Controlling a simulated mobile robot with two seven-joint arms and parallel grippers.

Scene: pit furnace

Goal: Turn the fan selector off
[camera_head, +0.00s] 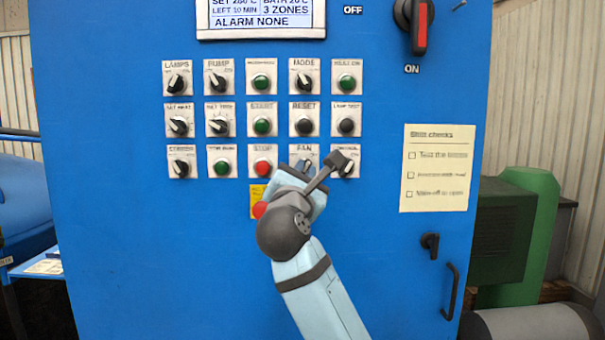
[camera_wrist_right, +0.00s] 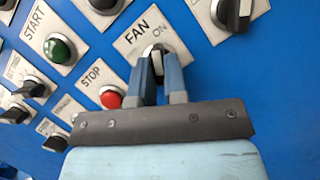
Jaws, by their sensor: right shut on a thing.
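The fan selector (camera_wrist_right: 154,52) is a black and silver knob on a white plate marked FAN, with ON printed at its upper right in the right wrist view. My right gripper (camera_wrist_right: 160,65) is shut on this knob, one blue finger on each side. In the head view the FAN plate (camera_head: 304,151) shows at the bottom row of the blue cabinet, and my right gripper (camera_head: 303,168) covers most of the knob. The OFF side of the plate is hard to read. My left gripper is not in view.
The red STOP button (camera_head: 263,167) sits just left of the fan selector, and the CONTROL selector (camera_head: 347,168) just right. A red button on a yellow plate (camera_head: 258,197) is below. A paper checklist (camera_head: 438,168) hangs at right, above a door handle (camera_head: 450,291).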

